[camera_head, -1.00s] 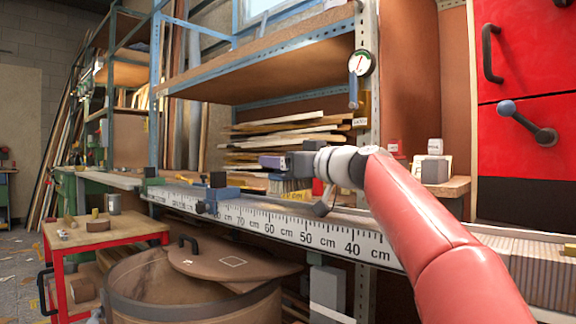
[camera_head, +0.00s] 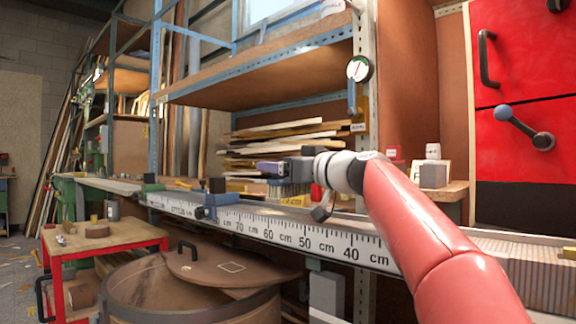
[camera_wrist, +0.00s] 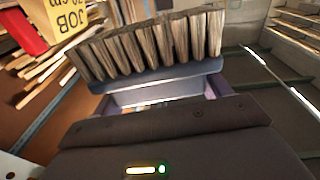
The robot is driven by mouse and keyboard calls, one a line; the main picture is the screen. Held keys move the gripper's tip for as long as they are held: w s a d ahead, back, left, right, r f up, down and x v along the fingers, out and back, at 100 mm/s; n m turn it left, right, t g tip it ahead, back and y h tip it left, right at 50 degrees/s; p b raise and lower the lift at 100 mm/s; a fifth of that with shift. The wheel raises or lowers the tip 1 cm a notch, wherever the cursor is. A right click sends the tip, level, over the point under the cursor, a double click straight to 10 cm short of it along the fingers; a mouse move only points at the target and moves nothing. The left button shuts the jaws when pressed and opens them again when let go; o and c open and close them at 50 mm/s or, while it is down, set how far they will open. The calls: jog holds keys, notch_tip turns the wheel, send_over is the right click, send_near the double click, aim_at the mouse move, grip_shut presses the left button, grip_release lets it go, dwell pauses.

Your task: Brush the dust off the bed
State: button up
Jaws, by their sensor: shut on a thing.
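My gripper (camera_head: 292,166) is shut on a brush and holds it over the long bed with the printed centimetre scale (camera_head: 290,238). The brush (camera_wrist: 150,48) has a blue-grey back and tufts of pale brown bristles, which fill the upper part of the wrist view. In the head view the bristles (camera_head: 290,189) hang down near the bed's upper surface; I cannot tell whether they touch it. A blue clamp-like stop (camera_head: 212,203) sits on the bed left of the brush. Dust on the bed is too small to make out.
A round bin (camera_head: 190,306) with a brown lid (camera_head: 222,266) stands below the bed. A red-framed cart (camera_head: 105,236) is at the left. A yellow job card (camera_wrist: 68,20) shows in the wrist view. Stacked boards (camera_head: 285,140) lie behind, and a red cabinet (camera_head: 530,80) is at the right.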

jog(key=a+p, duration=0.1)
jog(key=p, duration=0.1)
jog(key=w+r+g+p, duration=0.1)
jog(key=p, duration=0.1)
jog(key=shift+a, duration=0.4)
jog(key=shift+d, duration=0.1)
